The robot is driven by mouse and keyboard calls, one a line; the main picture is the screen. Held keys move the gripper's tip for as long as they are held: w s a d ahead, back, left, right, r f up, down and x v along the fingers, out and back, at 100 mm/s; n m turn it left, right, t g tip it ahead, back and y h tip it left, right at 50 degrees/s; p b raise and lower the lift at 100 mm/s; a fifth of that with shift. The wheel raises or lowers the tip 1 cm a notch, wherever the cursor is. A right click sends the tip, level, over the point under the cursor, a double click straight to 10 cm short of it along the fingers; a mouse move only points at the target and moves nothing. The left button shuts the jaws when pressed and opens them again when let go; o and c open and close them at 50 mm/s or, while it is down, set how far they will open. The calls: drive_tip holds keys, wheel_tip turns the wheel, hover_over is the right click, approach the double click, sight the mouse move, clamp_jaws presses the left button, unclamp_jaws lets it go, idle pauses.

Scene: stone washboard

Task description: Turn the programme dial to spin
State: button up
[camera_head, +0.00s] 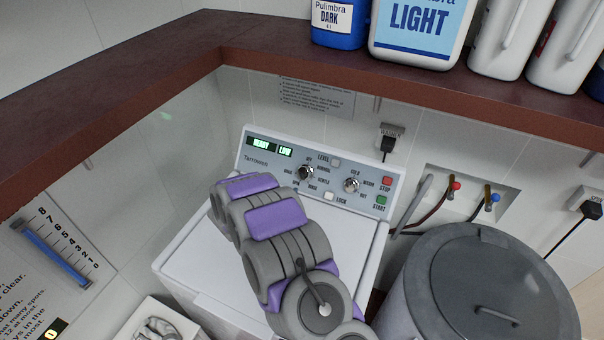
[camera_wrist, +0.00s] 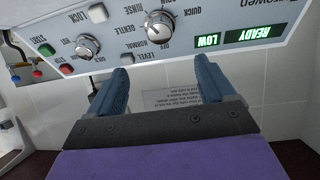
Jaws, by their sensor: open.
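In the head view my arm hides the gripper's fingers.
A second dial (camera_head: 351,185) sits to the right, near the red STOP (camera_head: 387,181) and green START (camera_head: 381,200) buttons. The display (camera_head: 268,147) reads READY and LOW. A brown shelf (camera_head: 400,88) overhangs behind the panel. A lidded grey bin (camera_head: 470,285) stands right.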

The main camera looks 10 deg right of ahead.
sight(302, 174)
drive_tip(key=x, duration=1.6)
drive_tip(key=shift+f, duration=0.1)
drive_tip(key=shift+a, duration=0.1)
drive_tip(key=c, duration=1.1)
